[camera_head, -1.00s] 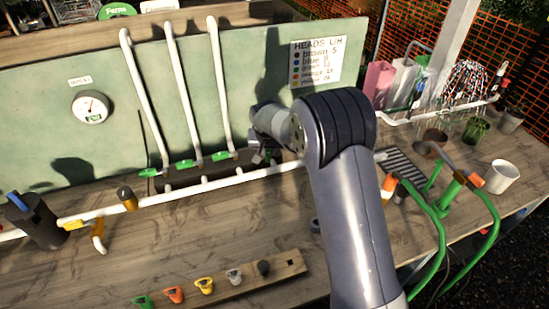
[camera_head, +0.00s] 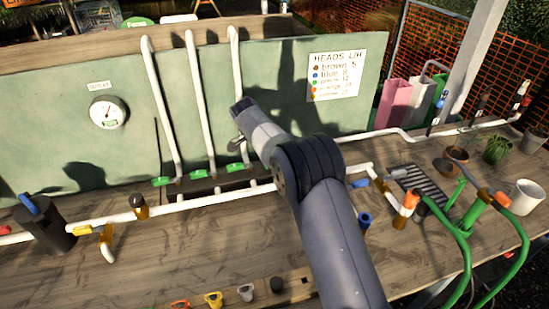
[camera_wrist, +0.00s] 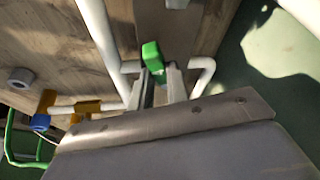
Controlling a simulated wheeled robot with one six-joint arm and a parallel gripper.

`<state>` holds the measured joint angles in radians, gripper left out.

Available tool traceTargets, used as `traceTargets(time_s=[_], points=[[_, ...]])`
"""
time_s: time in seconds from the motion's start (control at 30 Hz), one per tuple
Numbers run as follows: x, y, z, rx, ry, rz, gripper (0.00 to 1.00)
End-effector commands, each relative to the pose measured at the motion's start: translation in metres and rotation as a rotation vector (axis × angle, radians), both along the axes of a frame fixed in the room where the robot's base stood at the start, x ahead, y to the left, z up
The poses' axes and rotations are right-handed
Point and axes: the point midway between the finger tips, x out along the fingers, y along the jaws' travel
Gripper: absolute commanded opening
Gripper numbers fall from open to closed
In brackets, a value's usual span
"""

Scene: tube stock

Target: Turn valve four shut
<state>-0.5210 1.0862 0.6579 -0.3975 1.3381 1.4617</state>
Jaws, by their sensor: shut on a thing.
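Three green valve handles, the first (camera_head: 160,181), second (camera_head: 197,175) and third (camera_head: 237,167), show at the feet of white risers on the panel in the head view. The place to their right is hidden behind my arm. In the wrist view, a green valve handle (camera_wrist: 152,56), apparently the fourth, stands between the tips of my gripper (camera_wrist: 157,72). The jaws are shut on it. My gripper is mostly hidden in the head view.
A white pipe (camera_head: 180,207) runs along the bench below the valves. A gauge (camera_head: 108,112) and a colour list (camera_head: 334,76) are on the panel. A black cylinder (camera_head: 45,228) stands left; green hoses (camera_head: 467,265) and a white cup (camera_head: 526,197) are right.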

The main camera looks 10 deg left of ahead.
Motion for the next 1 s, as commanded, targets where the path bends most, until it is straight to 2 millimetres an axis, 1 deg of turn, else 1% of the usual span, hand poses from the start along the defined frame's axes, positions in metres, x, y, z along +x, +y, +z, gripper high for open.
traceTargets(time_s=[0.2, 0.43, 0.63, 1.0], points=[[0.006, 0.005, 0.002, 0.001, 0.002, -0.157, 0.00], [0.011, 0.008, 0.001, 0.002, 0.001, -0.262, 0.00], [0.012, 0.008, 0.001, 0.002, 0.000, -0.305, 0.00], [0.013, 0.008, 0.000, 0.002, 0.001, -0.316, 0.00]])
